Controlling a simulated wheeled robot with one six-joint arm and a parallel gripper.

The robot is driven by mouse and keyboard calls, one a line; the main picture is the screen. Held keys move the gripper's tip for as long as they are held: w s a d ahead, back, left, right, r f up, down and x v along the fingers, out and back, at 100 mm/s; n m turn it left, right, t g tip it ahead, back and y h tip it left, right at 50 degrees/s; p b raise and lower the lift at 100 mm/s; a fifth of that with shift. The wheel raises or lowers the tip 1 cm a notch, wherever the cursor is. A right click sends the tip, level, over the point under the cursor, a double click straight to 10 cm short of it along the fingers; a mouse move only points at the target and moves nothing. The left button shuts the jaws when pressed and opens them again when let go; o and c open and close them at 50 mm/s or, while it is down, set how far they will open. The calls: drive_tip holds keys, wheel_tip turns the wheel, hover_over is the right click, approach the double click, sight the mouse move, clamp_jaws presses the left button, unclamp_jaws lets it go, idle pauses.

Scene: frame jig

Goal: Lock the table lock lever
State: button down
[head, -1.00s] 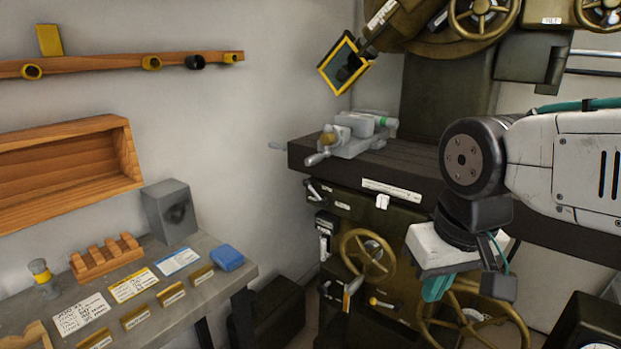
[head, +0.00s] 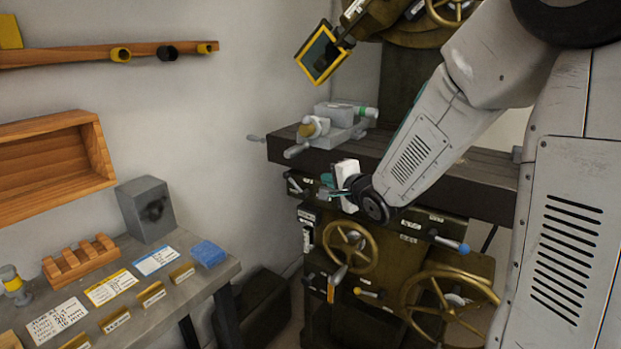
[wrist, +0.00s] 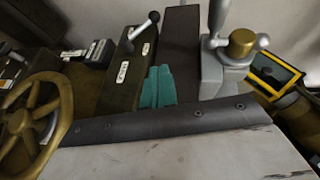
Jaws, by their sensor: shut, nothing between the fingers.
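A small lever with a dark knob (head: 296,187) sits at the left end of the dark front rail under the machine table (head: 284,152). In the wrist view this lever (wrist: 145,31) tilts up from its pivot on a dark block with white labels. The labels are too small to read, so I cannot confirm it is the table lock lever, or whether it is locked. My gripper (head: 328,187) is shut and empty, just right of the lever and apart from it in the head view. Its teal fingers (wrist: 158,88) lie together below the knob in the wrist view.
A grey vise (head: 335,127) stands on the table above my gripper. Brass handwheels (head: 346,248) and a blue-tipped lever (head: 452,244) are below and to the right. A yellow-framed screen (head: 322,54) hangs above.

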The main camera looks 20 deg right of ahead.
drive_tip(key=x, duration=0.3)
drive_tip(key=a+x, duration=0.1)
drive_tip(key=x, duration=0.3)
drive_tip(key=a+x, duration=0.1)
drive_tip(key=x, duration=0.3)
drive_tip(key=shift+a+f, duration=0.1)
drive_tip(key=shift+f, duration=0.05)
drive_tip(key=shift+w+a+f, duration=0.15)
drive_tip(key=shift+w+a, duration=0.2)
drive_tip(key=shift+a, duration=0.05)
drive_tip(key=shift+w, duration=0.1)
